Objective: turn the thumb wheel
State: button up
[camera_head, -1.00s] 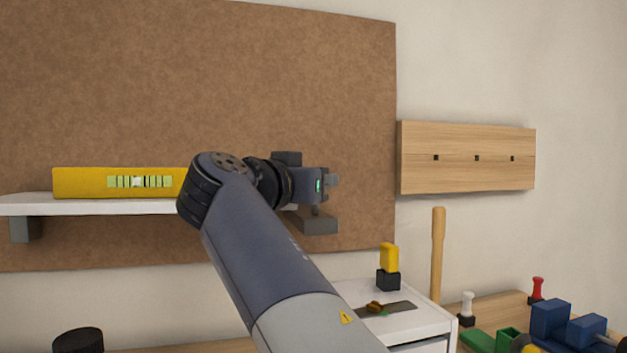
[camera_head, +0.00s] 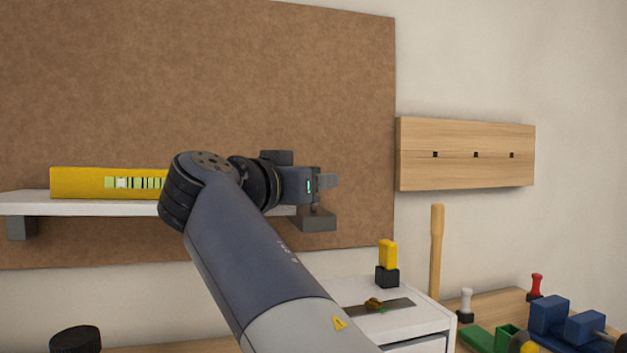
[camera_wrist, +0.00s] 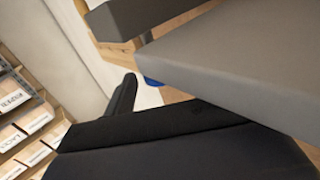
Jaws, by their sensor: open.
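No thumb wheel shows clearly in either view; a thin upright stem (camera_head: 316,207) rises from a dark grey block (camera_head: 317,221) at the shelf's right end, and my gripper (camera_head: 325,184) hides what is above it. My gripper is open, level with the shelf and beside that stem; I cannot tell whether it touches. A yellow spirit level (camera_head: 78,182) lies on the white shelf (camera_head: 80,204), its right part behind my arm. The pale bubble in its green vial (camera_head: 140,183) sits left of the middle. In the wrist view, a dark finger (camera_wrist: 123,100) lies under a grey slab (camera_wrist: 240,70).
A white cabinet (camera_head: 425,342) with a yellow-handled tool (camera_head: 388,256) stands below right. A wooden handle (camera_head: 437,250), a blue vise (camera_head: 550,317) and green blocks are farther right. A wooden rail (camera_head: 465,155) hangs on the wall. A black cylinder (camera_head: 76,340) is lower left.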

jog(key=v, duration=0.8)
jog(key=shift+s+p, duration=0.25)
jog(key=shift+p, duration=0.2)
jog(key=shift+a, duration=0.15)
